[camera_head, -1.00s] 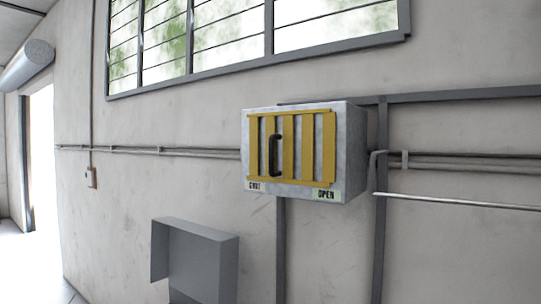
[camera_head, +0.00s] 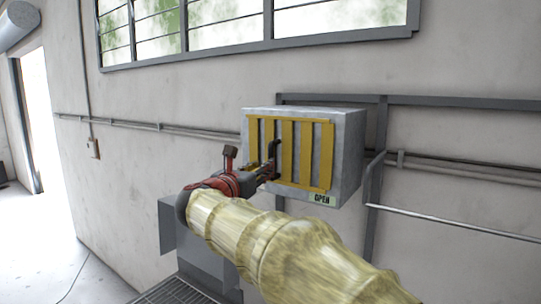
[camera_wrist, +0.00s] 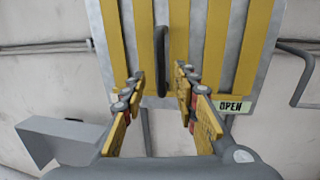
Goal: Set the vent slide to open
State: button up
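The vent slide (camera_head: 288,150) is a row of yellow vertical slats on the front of a grey metal box (camera_head: 350,160). A dark upright handle (camera_head: 273,150) sits left of the middle of the slats; it also shows in the wrist view (camera_wrist: 160,50). A green OPEN label (camera_head: 321,198) is at the box's lower right, also in the wrist view (camera_wrist: 234,105). My gripper (camera_head: 266,173) is at the handle's lower part. In the wrist view its fingers (camera_wrist: 160,80) are spread open, one on each side of the handle, with visible gaps. Whether they reach around it in depth is unclear.
A grey metal box (camera_head: 172,228) is below, behind my arm. Pipes (camera_head: 455,216) and a grey wall frame (camera_head: 440,99) run to the right of the vent box. Windows are above. The floor at left is open.

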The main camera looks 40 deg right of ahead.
aim_at(279, 153)
jog(key=p+x, duration=0.1)
jog(key=x, duration=0.6)
jog(key=shift+w+d, duration=0.1)
jog(key=shift+c, duration=0.4)
grip_shut()
dwell(0.4)
